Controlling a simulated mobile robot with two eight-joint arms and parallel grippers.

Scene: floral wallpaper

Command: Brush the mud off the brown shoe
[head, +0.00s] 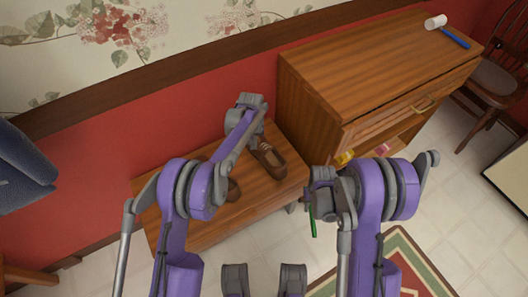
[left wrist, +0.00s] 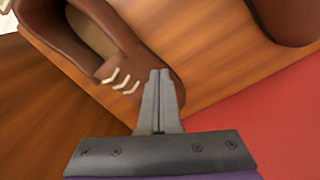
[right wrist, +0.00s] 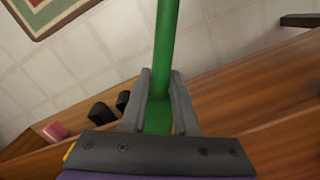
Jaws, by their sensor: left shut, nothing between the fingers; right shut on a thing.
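A brown shoe (head: 268,158) with pale laces lies on the low wooden bench (head: 274,196). It also shows in the left wrist view (left wrist: 85,40). A second brown shoe (head: 234,189) is partly hidden behind my left arm. My left gripper (left wrist: 160,75) is shut and empty, its tips over the laced shoe's side; I cannot tell whether they touch it. I make out no clear mud patch. My right gripper (right wrist: 160,90) is shut on a green handle (right wrist: 166,40), right of the bench in the head view (head: 313,222). No bristles show.
A wooden cabinet (head: 370,60) stands right of the bench, with a white roll (head: 435,22) and a blue stick (head: 455,38) on top. Its open shelf holds yellow and pink items (head: 382,149). A chair (head: 495,80) stands at far right. A patterned rug (head: 405,245) lies in front.

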